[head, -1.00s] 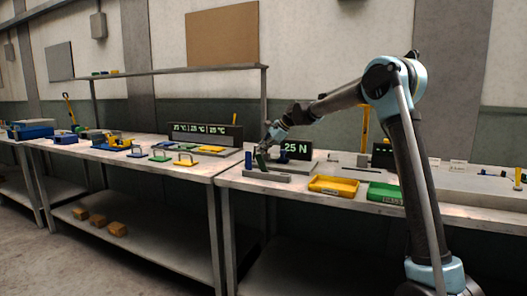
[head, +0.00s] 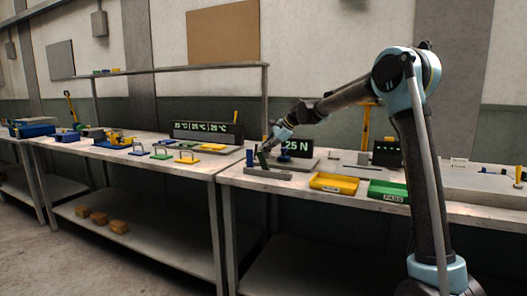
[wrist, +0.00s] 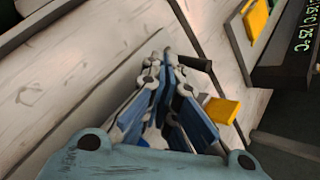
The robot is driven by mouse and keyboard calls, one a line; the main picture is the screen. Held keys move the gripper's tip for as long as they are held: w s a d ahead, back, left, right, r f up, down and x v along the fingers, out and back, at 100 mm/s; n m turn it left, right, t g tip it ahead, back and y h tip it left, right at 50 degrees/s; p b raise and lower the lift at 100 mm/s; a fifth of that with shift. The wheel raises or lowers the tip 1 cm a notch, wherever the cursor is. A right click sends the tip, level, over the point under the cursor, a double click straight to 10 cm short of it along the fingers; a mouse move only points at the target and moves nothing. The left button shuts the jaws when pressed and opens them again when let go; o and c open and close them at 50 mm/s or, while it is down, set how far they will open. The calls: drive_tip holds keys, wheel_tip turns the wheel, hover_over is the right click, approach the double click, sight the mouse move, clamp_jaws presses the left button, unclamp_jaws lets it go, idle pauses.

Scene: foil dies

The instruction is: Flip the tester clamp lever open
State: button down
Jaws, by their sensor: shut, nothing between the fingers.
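The tester has a low grey base (head: 268,173) near the left end of the right-hand bench, with an upright blue block (head: 249,158) on it. A dark green upright piece, which looks like the clamp lever (head: 263,160), leans beside the block. My gripper (head: 269,148) is just above and behind that piece; I cannot tell from here if they touch. In the wrist view my gripper (wrist: 166,58) has its blue-grey fingers drawn together with nothing between them. A short dark cylinder (wrist: 195,62) is close to the right of the fingertips.
A "25 N" display (head: 296,146) stands behind the tester. A yellow tray (head: 334,184) and a green PASS tray (head: 388,192) lie to its right. A gap separates this bench from the left bench (head: 190,172), which holds small coloured fixtures and a temperature display (head: 205,132).

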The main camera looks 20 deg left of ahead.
drive_tip(key=v, duration=1)
drive_tip(key=shift+d, duration=0.45)
drive_tip(key=shift+s+r, duration=0.1)
drive_tip(key=shift+s, duration=0.05)
